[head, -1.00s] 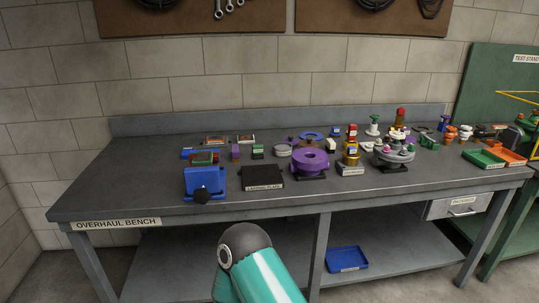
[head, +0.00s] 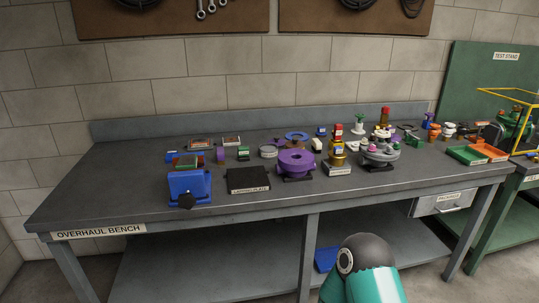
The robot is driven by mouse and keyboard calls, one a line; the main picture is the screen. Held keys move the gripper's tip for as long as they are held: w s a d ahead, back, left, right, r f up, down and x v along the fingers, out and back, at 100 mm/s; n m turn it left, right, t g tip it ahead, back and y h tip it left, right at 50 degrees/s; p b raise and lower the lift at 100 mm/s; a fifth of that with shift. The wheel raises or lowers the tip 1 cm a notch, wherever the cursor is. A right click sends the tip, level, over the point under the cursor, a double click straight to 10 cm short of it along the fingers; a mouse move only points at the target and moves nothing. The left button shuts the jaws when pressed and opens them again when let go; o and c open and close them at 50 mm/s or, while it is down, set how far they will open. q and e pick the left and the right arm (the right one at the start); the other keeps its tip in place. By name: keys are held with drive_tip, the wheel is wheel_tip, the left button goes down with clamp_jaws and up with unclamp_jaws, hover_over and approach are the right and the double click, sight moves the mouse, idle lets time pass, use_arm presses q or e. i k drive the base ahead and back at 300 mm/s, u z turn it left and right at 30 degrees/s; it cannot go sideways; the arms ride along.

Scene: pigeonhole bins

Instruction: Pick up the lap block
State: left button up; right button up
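I cannot tell for certain which thing is the lap block; the small pieces on the bench are too small to read. A black plate with a label that seems to read lapping plate (head: 248,178) lies near the front edge of the overhaul bench (head: 120,205). Behind it stand a small purple block (head: 221,155) and a small green block (head: 243,153). Neither of my grippers is in view. Only a teal and dark link of my own arm shows at the bottom, in front of the bench.
A grey round carrier (head: 380,157) with coloured parts stands farther right. The bench's left end is clear.

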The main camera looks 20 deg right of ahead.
sight(244, 153)
drive_tip(key=z, duration=0.05)
drive_tip(key=i, duration=0.85)
